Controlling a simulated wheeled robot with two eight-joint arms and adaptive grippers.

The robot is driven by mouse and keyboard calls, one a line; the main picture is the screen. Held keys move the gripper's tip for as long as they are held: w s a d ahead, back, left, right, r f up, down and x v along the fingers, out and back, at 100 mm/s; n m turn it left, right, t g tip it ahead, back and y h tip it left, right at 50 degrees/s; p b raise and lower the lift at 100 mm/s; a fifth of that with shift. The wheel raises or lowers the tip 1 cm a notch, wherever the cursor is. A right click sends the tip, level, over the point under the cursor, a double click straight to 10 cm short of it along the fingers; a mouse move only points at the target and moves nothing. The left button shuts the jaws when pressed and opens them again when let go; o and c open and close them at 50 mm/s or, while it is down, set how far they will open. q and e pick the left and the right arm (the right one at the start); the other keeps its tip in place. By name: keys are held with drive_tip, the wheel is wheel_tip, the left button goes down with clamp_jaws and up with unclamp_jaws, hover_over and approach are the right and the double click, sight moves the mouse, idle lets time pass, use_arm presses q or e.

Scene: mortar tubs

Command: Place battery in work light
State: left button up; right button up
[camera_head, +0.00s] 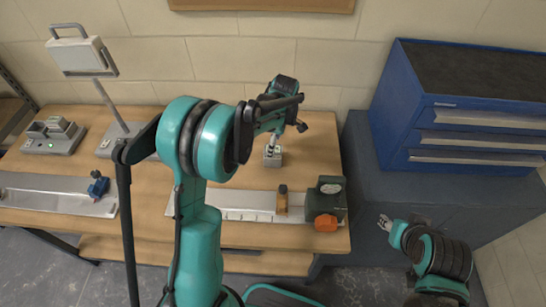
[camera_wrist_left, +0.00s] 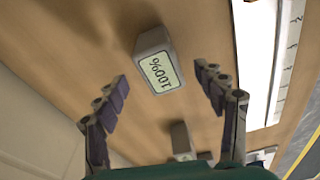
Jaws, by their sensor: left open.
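The work light (camera_head: 82,52) stands at the back left of the bench in the head view, a pale rectangular lamp head on a slanted pole. Its base is partly behind my left arm. A small grey block (camera_head: 272,157), which I take for the battery, stands on the bench. In the left wrist view the block (camera_wrist_left: 155,62) shows a "100%" label and lies beyond and between the fingertips. My left gripper (camera_head: 273,141) is open above it; both fingers also show in the wrist view (camera_wrist_left: 161,76). My right gripper (camera_head: 385,222) is low at the right, its jaws too small to judge.
A grey charger-like unit (camera_head: 52,136) with a green light sits at the left. A second grey block (camera_wrist_left: 182,140) shows in the wrist view. A white strip (camera_head: 240,205), a dark green and orange device (camera_head: 326,202) and a blue drawer cabinet (camera_head: 460,105) are at front and right.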

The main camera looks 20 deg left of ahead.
sight(276, 163)
use_arm(q)
drive_tip(key=f, duration=0.3)
drive_tip(key=shift+a+f+b, duration=0.2)
drive_tip(key=shift+f+b, duration=0.15)
drive_tip(key=shift+b, duration=0.05)
drive_tip(key=shift+s, duration=0.1)
clamp_jaws()
drive_tip(key=shift+r, duration=0.15)
